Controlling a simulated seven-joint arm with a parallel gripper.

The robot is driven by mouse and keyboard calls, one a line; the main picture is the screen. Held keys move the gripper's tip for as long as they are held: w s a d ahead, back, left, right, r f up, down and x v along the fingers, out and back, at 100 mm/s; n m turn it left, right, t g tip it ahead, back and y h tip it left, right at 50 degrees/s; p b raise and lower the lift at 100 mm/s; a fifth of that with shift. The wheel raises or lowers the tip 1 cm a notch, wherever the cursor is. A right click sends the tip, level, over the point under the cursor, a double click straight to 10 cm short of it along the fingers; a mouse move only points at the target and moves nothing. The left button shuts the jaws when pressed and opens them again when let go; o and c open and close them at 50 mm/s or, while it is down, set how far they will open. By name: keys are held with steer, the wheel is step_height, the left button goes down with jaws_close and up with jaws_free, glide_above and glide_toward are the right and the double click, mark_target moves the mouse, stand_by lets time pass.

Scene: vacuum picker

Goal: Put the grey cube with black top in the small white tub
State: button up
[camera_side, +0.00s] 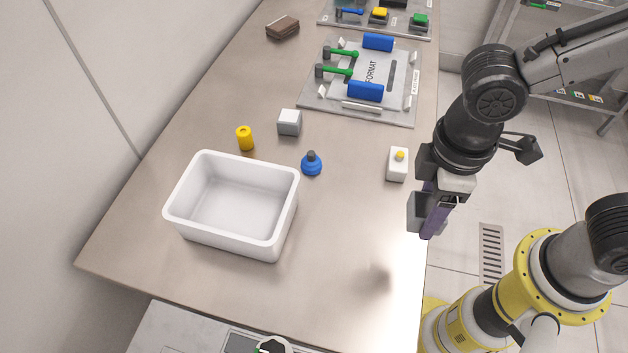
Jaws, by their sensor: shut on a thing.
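My gripper (432,212) has purple fingers and hangs above the right edge of the table. It is shut on a grey block, the grey cube with black top (415,213), which shows on both sides of the near finger. Its top is mostly hidden, so I cannot clearly see the black. The small white tub (283,238) stands on the table to the left of my gripper. It is open at the top and empty.
A light grey cube (289,123), yellow cylinder (245,139), blue round-based piece (312,165) and white block with yellow button (397,165) stand near the tub. A fixture plate (400,116) and brown block (283,28) lie farther back. The front right table area is clear.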

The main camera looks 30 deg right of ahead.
steer(key=w+a+r, duration=0.4)
steer(key=w+a, duration=0.3)
steer(key=a, duration=0.1)
steer(key=m, duration=0.1)
glide_above(270, 224)
step_height(270, 224, down, 5)
step_height(270, 224, down, 6)
steer(key=shift+f, duration=2.95)
steer(key=shift+f, duration=0.2)
steer(key=o, duration=1.4)
